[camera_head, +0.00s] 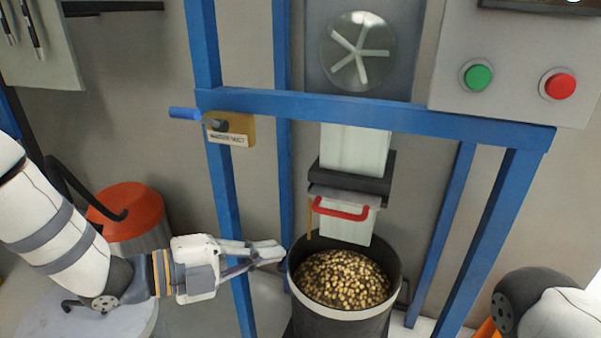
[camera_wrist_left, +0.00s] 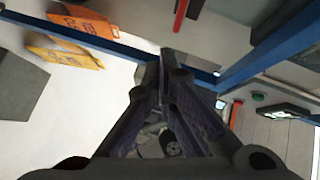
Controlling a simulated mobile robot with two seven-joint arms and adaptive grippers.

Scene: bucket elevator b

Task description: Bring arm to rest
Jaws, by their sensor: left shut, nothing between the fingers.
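My left arm comes in from the left in the head view. Its gripper (camera_head: 272,251) is shut and empty, pointing right, close to the left rim of a dark bucket (camera_head: 345,318). I cannot tell whether it touches the rim. In the left wrist view the fingers of the gripper (camera_wrist_left: 152,75) are together with nothing between them. Part of my right arm shows at the lower right of the head view; its gripper is out of the picture.
The bucket is full of light brown pieces (camera_head: 343,278) under a chute with a red handle (camera_head: 340,210). A blue frame (camera_head: 370,110) stands around it. A blue-handled crank (camera_head: 186,113) juts left. Green (camera_head: 478,76) and red (camera_head: 559,86) buttons sit upper right. An orange-topped vacuum (camera_head: 128,208) stands behind my left arm.

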